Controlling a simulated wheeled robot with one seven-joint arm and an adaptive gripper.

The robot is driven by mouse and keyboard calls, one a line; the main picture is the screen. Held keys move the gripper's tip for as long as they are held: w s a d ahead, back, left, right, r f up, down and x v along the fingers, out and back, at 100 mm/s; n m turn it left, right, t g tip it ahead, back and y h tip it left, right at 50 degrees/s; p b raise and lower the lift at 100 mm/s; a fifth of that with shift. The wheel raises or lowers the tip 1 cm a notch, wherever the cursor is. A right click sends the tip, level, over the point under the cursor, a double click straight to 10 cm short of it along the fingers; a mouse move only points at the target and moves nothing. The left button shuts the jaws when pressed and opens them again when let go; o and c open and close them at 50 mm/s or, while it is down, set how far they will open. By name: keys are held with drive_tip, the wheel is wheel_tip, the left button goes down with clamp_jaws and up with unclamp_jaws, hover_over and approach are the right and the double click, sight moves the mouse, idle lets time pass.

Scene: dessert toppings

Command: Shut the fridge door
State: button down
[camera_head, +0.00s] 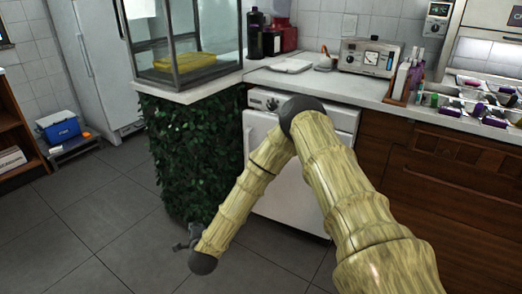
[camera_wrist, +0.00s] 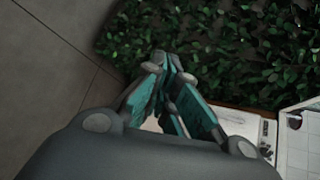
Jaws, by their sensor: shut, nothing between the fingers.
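A tall white fridge (camera_head: 101,70) stands at the back left in the head view. Long vertical handles show on its front, and its upper part is out of frame. No gap at its door edges is clear, so I cannot tell whether a door stands ajar. The display case hides part of its right side. My gripper (camera_head: 184,243) hangs low over the floor, in front of the leafy counter base and well apart from the fridge. In the wrist view, the teal fingers of my gripper (camera_wrist: 172,65) are together and empty.
A leaf-covered counter base (camera_head: 185,150) carries a glass display case (camera_head: 190,45) between my arm and the fridge's right side. A white under-counter appliance (camera_head: 290,190) is behind my arm. A blue box (camera_head: 60,128) stands at left. The grey tiled floor (camera_head: 85,215) is clear at left.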

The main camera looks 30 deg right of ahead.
drive_tip(key=w+d+r+m+h, duration=0.5)
drive_tip(key=w+d+r+m, duration=0.2)
drive_tip(key=d+r+m, duration=0.15)
drive_tip(key=m+g+h+b, duration=0.2)
drive_tip(key=m+g+h, duration=0.45)
drive_tip(key=m, duration=0.85)
approach(264, 127)
drive_tip(key=d+b, duration=0.1)
drive_tip(key=d, duration=0.1)
drive_tip(key=w+d+f+t+b, duration=0.1)
drive_tip(key=d, duration=0.1)
drive_tip(key=w+d+t+h+b, duration=0.1)
drive_tip(key=d, duration=0.1)
drive_tip(key=shift+w+d+f, duration=0.25)
